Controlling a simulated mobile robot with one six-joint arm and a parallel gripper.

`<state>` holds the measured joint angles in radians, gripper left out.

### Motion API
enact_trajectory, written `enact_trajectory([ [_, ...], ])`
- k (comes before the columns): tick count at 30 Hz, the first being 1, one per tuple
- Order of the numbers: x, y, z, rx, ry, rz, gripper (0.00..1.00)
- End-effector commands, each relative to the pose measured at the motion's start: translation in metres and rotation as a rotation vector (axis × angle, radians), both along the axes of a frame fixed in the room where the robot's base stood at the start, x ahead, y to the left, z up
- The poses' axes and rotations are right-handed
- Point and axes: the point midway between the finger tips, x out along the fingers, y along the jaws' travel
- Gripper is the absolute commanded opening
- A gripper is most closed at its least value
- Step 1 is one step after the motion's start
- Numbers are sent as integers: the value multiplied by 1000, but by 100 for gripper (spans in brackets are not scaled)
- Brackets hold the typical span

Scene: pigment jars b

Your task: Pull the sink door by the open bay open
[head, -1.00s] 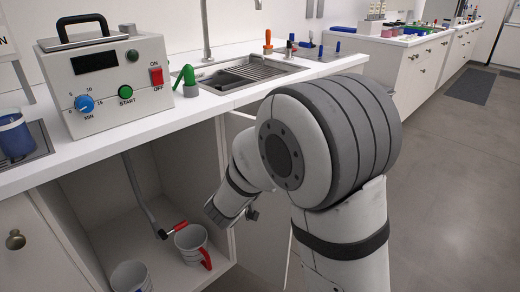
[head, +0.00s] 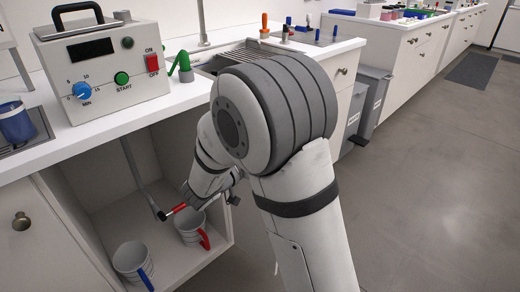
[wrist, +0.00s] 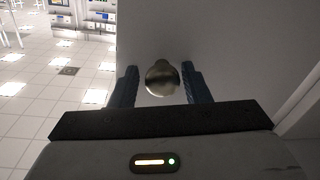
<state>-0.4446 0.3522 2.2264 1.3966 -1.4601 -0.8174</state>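In the wrist view, a pale grey door panel (wrist: 215,40) fills the middle and right. Its round metal knob (wrist: 162,78) sits between the two dark fingers of my gripper (wrist: 160,82). A gap shows left of the knob; the right finger is very close, and I cannot tell if it touches. In the head view, my gripper (head: 232,196) is small and partly hidden by my wrist, at the right side of the open bay (head: 105,205) under the counter. My arm hides the door there, so its angle is not clear.
A timer box (head: 105,65) and the sink (head: 235,55) are on the counter above. Grey bins (head: 372,100) stand at right; the floor (head: 430,190) is clear.

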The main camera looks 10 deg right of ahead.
Motion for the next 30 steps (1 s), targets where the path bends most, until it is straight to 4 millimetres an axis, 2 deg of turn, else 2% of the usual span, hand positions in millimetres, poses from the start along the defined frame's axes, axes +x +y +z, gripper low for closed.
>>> enact_trajectory([
  [3,0,0,0,0,-1,1,52],
  [11,0,2,1,0,-1,2,52],
  [24,-40,53,2,-1,-1,4,52],
  [30,-48,62,1,0,0,2,52],
])
